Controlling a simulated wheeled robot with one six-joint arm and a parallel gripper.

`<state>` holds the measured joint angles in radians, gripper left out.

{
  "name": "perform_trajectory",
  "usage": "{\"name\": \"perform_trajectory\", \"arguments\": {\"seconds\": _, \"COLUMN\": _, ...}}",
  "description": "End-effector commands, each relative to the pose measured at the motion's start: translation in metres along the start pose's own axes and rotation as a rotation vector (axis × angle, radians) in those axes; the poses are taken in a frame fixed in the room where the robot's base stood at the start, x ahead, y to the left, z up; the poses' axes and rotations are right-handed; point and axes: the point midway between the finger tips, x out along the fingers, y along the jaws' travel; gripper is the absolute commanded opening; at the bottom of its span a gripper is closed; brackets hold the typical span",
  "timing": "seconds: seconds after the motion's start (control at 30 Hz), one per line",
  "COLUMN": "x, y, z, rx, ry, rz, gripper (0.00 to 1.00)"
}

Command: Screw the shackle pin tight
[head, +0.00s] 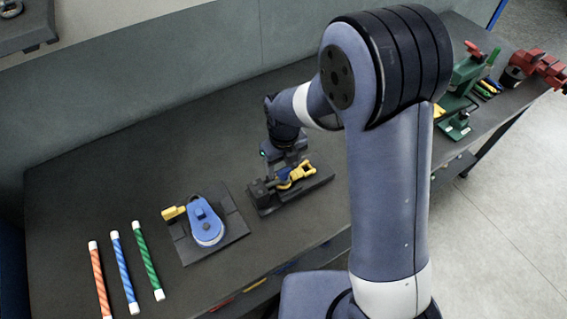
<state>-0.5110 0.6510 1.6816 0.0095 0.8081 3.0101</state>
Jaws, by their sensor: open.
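A yellow shackle (303,171) sits on a dark fixture (318,183) in the middle of the workbench. A small blue part (283,173) shows at its left end, close to my gripper; I cannot tell whether it is the pin. My gripper (279,176) is open and points down over the left part of the fixture, beside the shackle. The fingertips are small and partly merged with the dark fixture, so I cannot tell whether they touch anything. The pin's thread and seating are too small to see.
A blue block with a yellow piece (208,227) sits on a dark plate to the left. Orange, blue and green striped rods (148,262) lie at the far left. A green device (462,95) and a red tool (522,66) stand at the right. The bench behind the fixture is clear.

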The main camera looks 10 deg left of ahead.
Motion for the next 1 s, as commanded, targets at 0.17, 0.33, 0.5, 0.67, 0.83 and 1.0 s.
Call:
{"name": "perform_trajectory", "arguments": {"seconds": 0.17, "x": -0.021, "y": 0.0, "z": 0.001, "rx": 0.0, "ry": -0.007, "rz": -0.001, "gripper": 0.6}}
{"name": "perform_trajectory", "arguments": {"seconds": 0.33, "x": -0.056, "y": -0.001, "z": 0.001, "rx": 0.0, "ry": -0.008, "rz": -0.001, "gripper": 0.6}}
{"name": "perform_trajectory", "arguments": {"seconds": 0.5, "x": -0.086, "y": -0.001, "z": 0.001, "rx": 0.0, "ry": -0.007, "rz": -0.001, "gripper": 0.6}}
{"name": "perform_trajectory", "arguments": {"seconds": 0.67, "x": -0.102, "y": -0.001, "z": 0.001, "rx": 0.0, "ry": -0.004, "rz": 0.0, "gripper": 0.6}}
{"name": "perform_trajectory", "arguments": {"seconds": 0.83, "x": -0.106, "y": -0.001, "z": 0.0, "rx": 0.0, "ry": -0.002, "rz": 0.0, "gripper": 0.6}}
{"name": "perform_trajectory", "arguments": {"seconds": 1.0, "x": -0.106, "y": -0.001, "z": 0.0, "rx": 0.0, "ry": -0.002, "rz": 0.0, "gripper": 0.6}}
